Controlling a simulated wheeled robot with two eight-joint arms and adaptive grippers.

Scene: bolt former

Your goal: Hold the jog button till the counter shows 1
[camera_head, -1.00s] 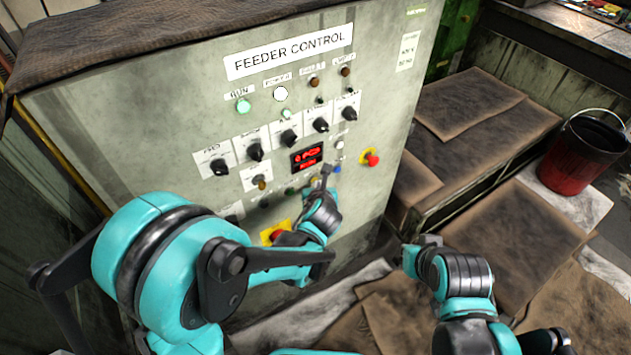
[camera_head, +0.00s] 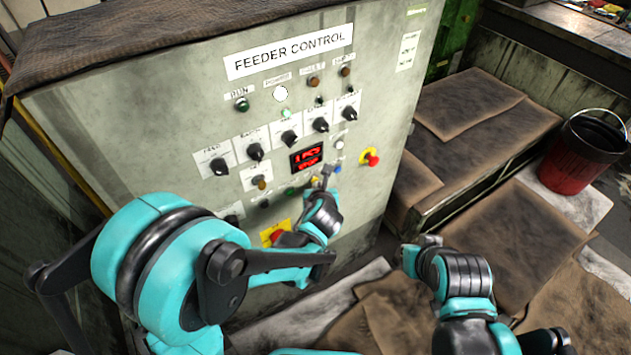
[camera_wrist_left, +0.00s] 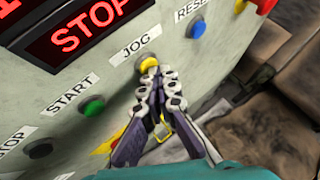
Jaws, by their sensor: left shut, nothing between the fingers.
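The yellow jog button (camera_wrist_left: 147,63) sits under the JOG label in the left wrist view. My left gripper (camera_wrist_left: 153,73) is shut and empty, its fingertips right at the button's lower edge and partly covering it; I cannot tell whether they press it. In the head view the left gripper (camera_head: 326,172) is at the panel's lower middle. The red counter display (camera_head: 307,158) is lit. Its lower line reads STOP in the left wrist view (camera_wrist_left: 90,28); the upper line seems to begin with 1 but is hard to read. My right gripper (camera_head: 425,241) is away from the panel, its fingers unclear.
A green start button (camera_wrist_left: 93,106) and a blue reset button (camera_wrist_left: 196,27) flank the jog button. A red emergency stop (camera_head: 371,158) is on the panel's right. The dark RUN lamp (camera_head: 241,104) is at upper left. A red bucket (camera_head: 584,153) stands far right.

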